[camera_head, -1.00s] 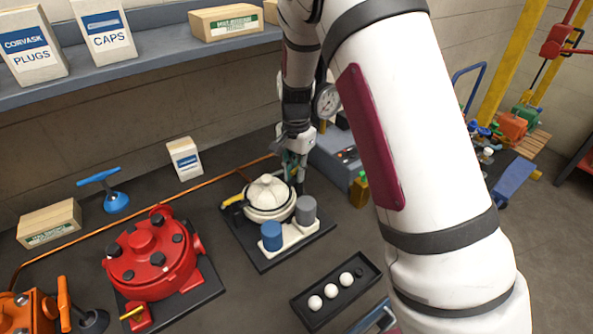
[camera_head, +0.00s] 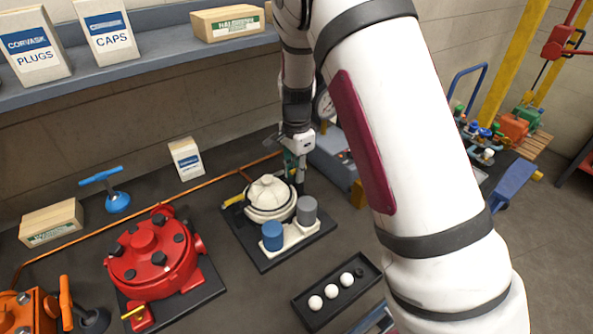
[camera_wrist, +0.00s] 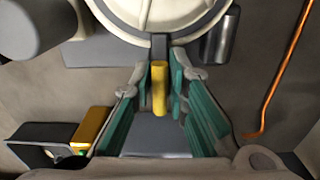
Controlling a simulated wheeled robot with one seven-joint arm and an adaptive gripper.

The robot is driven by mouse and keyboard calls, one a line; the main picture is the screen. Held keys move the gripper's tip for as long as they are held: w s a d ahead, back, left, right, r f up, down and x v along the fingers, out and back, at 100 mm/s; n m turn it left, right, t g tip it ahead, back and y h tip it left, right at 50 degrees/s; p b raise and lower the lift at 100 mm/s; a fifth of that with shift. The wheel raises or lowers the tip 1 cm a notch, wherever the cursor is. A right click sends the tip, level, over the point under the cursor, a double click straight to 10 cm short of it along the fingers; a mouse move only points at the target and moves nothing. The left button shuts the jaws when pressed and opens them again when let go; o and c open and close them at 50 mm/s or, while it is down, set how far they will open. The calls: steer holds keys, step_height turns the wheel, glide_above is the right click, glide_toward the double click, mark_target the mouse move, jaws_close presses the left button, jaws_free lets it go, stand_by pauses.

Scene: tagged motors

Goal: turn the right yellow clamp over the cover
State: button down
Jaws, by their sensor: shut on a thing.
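The cream motor housing with its round cover (camera_head: 268,192) stands on a dark base plate; the cover's rim also shows at the top of the wrist view (camera_wrist: 160,14). The right yellow clamp (camera_wrist: 159,88) is a short bar at a dark bracket on the rim, and it points outward from the cover. My gripper (camera_wrist: 158,76) is shut on it, with a teal-padded finger on either side. The left yellow clamp (camera_head: 233,201) lies at the housing's left side.
A blue cylinder (camera_head: 272,236) and a grey cylinder (camera_head: 307,210) stand in front of the cover. A red motor (camera_head: 153,256) is on the left. A black tray (camera_head: 313,312) with white balls lies in front. A grey instrument box (camera_head: 335,160) is close behind my gripper.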

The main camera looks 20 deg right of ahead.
steer(key=c, duration=1.6)
jaws_free()
steer(key=shift+o, duration=0.2)
steer(key=shift+r, duration=0.1)
step_height(320, 180, up, 12)
steer(key=s+r+n+t+y, duration=0.1)
steer(key=s+r+n+t, duration=0.1)
steer(key=s+r+n, duration=0.6)
steer(key=s+r+n+t, duration=0.2)
steer(key=s+r, duration=0.4)
steer(key=s, duration=0.6)
steer(key=s+n+t+h, duration=0.1)
steer(key=s+n, duration=0.3)
steer(key=s, duration=0.5)
steer(key=shift+d+n+t, duration=0.3)
